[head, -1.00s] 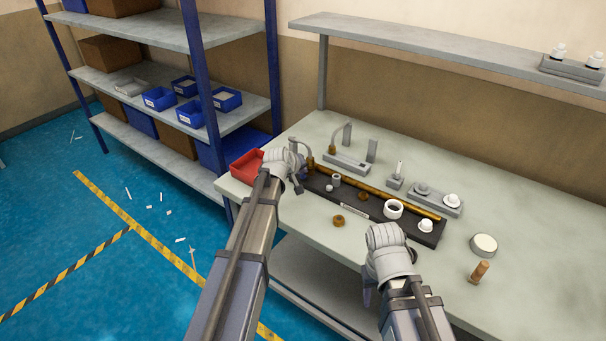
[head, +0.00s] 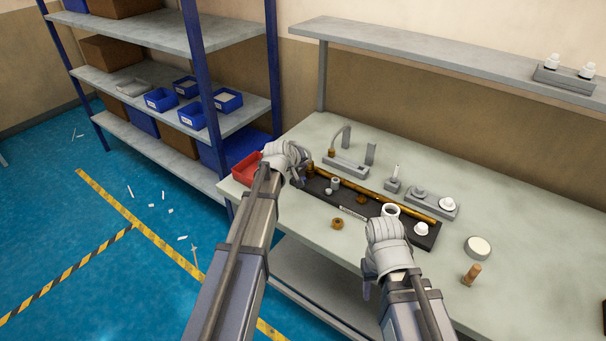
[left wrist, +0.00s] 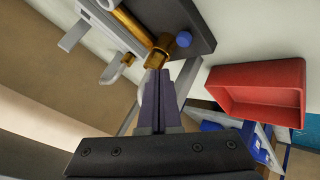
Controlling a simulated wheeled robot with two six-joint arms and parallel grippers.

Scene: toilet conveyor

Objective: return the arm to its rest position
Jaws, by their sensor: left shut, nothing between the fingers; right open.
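My left gripper (head: 298,178) is above the left end of the black tray (head: 436,236) on the workbench, beside the red bin (head: 247,168). In the left wrist view its fingers (left wrist: 160,78) are shut with nothing between them. Their tips appear close to a brass fitting (left wrist: 158,52); I cannot tell if they touch. My right gripper (head: 366,289) is open and low over the front edge of the bench; its fingers are mostly hidden behind its wrist.
The black tray holds a long brass tube (head: 385,197), a white ring (head: 391,210) and small parts. A brass ring (head: 337,223), a round white-topped part (head: 478,247) and a wooden peg (head: 471,274) stand on the bench (head: 540,270). Blue-posted shelves (head: 170,93) stand left; a ledge (head: 430,55) runs behind.

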